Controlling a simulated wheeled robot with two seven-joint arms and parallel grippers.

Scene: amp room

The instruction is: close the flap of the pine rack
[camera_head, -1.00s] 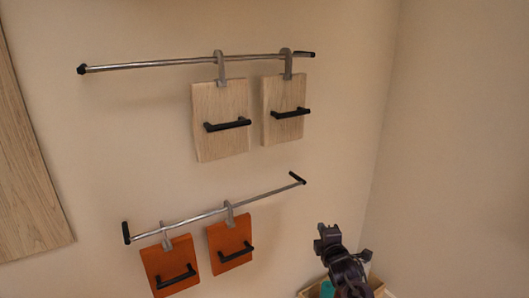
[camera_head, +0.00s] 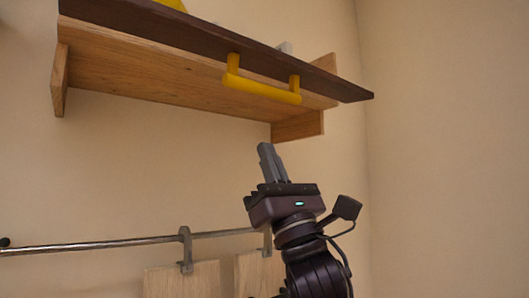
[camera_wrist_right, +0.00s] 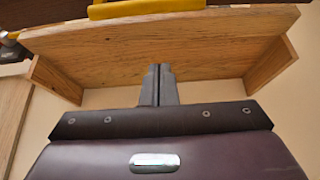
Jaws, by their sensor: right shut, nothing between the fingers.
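The pine rack (camera_head: 150,75) is mounted high on the wall, and I see it from below. It also shows in the right wrist view (camera_wrist_right: 210,50). Its dark brown flap (camera_head: 200,38) stands out at the front of the rack, raised, with a yellow bar handle (camera_head: 262,88) on it. In the right wrist view the yellow handle (camera_wrist_right: 145,8) is at the top edge. My right gripper (camera_head: 266,150) is shut and empty, pointing up below the rack, apart from the handle. Its fingers also show in the right wrist view (camera_wrist_right: 158,72). My left gripper is not in view.
Below the rack a metal rail (camera_head: 100,245) runs along the wall, with pale wooden boards (camera_head: 182,280) hanging from hooks. A side wall (camera_head: 450,150) stands to the right. A yellow thing (camera_head: 172,4) shows above the flap.

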